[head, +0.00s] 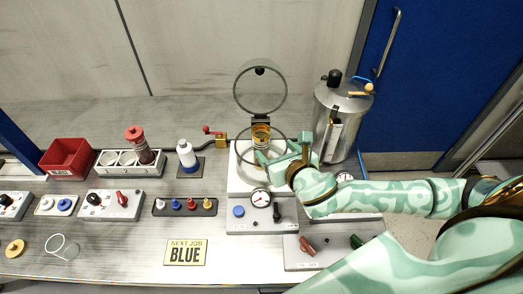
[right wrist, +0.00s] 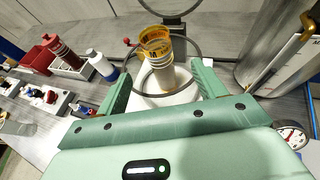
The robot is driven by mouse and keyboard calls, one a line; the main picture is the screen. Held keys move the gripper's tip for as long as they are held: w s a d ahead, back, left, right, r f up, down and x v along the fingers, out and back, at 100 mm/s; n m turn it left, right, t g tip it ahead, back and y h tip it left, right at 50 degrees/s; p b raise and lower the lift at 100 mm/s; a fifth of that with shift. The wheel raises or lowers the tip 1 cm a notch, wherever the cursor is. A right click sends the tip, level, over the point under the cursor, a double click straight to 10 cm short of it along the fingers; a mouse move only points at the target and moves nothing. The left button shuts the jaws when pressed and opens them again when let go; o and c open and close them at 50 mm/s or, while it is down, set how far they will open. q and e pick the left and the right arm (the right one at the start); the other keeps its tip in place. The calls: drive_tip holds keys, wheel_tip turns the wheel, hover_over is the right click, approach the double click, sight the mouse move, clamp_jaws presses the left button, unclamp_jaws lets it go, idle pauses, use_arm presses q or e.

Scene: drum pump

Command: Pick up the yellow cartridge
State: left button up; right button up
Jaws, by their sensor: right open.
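The yellow cartridge (head: 261,132) stands upright inside the round clear chamber (head: 243,150) of the white pump unit, whose ring-shaped lid (head: 236,87) is raised behind it. In the right wrist view the cartridge (right wrist: 155,42) shows a yellow top and a greyish lower body. My right gripper (head: 280,152) is open at the chamber's near right side. In its wrist view the two green fingers (right wrist: 162,82) are spread wide, with the cartridge beyond and between them, apart from both. My left gripper is not in view.
A steel drum (head: 338,118) stands close behind my right gripper. Left of the pump are a white bottle (head: 187,157), a rack (head: 112,168) with a red-topped cartridge (head: 137,140), and a red bin (head: 68,155). A sign reading NEXT JOB BLUE (head: 185,252) lies in front.

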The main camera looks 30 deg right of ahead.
sight(265, 141)
drive_tip(key=b+x, duration=0.1)
drive_tip(key=x, duration=0.5)
drive_tip(key=shift+f, duration=0.1)
drive_tip(key=shift+w+f, duration=0.2)
drive_tip(key=shift+w, duration=0.3)
drive_tip(key=b+x, duration=0.1)
drive_tip(key=x, duration=0.4)
drive_tip(key=shift+a, duration=0.15)
drive_tip(key=c, duration=1.5)
